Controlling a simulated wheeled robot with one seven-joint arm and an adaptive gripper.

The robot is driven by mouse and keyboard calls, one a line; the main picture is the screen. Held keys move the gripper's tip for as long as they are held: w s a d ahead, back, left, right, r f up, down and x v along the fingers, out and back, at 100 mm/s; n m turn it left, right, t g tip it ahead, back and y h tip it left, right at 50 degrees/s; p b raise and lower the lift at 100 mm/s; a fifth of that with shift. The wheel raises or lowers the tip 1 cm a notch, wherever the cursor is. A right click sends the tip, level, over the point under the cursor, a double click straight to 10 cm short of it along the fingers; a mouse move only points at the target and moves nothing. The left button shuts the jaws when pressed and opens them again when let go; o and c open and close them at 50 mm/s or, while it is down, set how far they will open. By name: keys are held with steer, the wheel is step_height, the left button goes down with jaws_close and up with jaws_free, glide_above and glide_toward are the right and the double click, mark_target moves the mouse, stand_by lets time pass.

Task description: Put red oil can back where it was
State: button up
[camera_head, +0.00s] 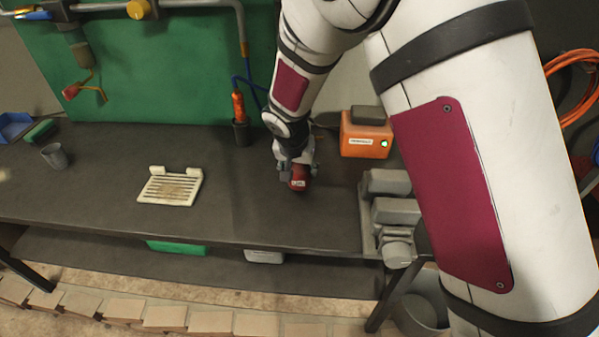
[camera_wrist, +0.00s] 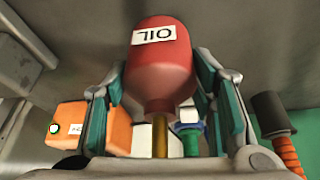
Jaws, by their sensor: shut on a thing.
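The red oil can (camera_head: 299,184) is at the end of my arm over the dark bench, right of its middle. In the wrist view the red can (camera_wrist: 160,66) shows a white OIL label upside down and a brass-coloured spout. My gripper (camera_wrist: 165,105) has its teal-lined fingers on either side of the can and is shut on it. In the head view my gripper (camera_head: 292,168) partly covers the can. I cannot tell whether the can touches the bench.
A cream slotted tray (camera_head: 170,188) lies on the bench (camera_head: 100,205) to the left. An orange box (camera_head: 366,134) stands behind right, and grey blocks (camera_head: 390,182) sit at the right. An orange-handled tool (camera_head: 238,106) stands in a dark holder behind. A grey cup (camera_head: 54,156) is far left.

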steer(key=shift+f, duration=1.25)
steer(key=shift+f, duration=0.2)
steer(key=o, duration=1.4)
